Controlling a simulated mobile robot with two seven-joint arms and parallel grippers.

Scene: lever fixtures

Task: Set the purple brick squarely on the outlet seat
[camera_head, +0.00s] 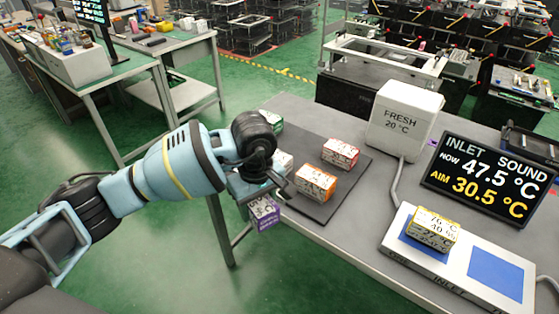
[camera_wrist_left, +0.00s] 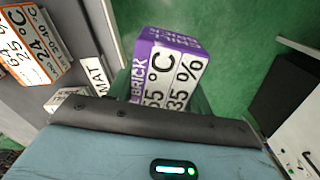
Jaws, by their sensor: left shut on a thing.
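The purple brick (camera_head: 264,212) hangs from my left gripper (camera_head: 262,193), off the near left edge of the table, above the green floor. In the left wrist view the purple brick (camera_wrist_left: 170,68) shows its purple top and white printed faces, a little tilted. My left gripper is shut on it; the fingertips are mostly hidden. A white plate (camera_head: 400,259) at the table's right has two blue seats. The right blue seat (camera_head: 495,274) is bare; the left one (camera_head: 411,247) carries a yellow brick (camera_head: 433,228). I cannot read which is the outlet. My right gripper is not in view.
An orange brick (camera_head: 316,182), a red brick (camera_head: 340,153) and a green brick (camera_head: 271,120) stand on a dark mat (camera_head: 352,178). A white FRESH box (camera_head: 404,118) with a hose and a black display (camera_head: 487,178) stand behind. Bare grey table lies between mat and plate.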

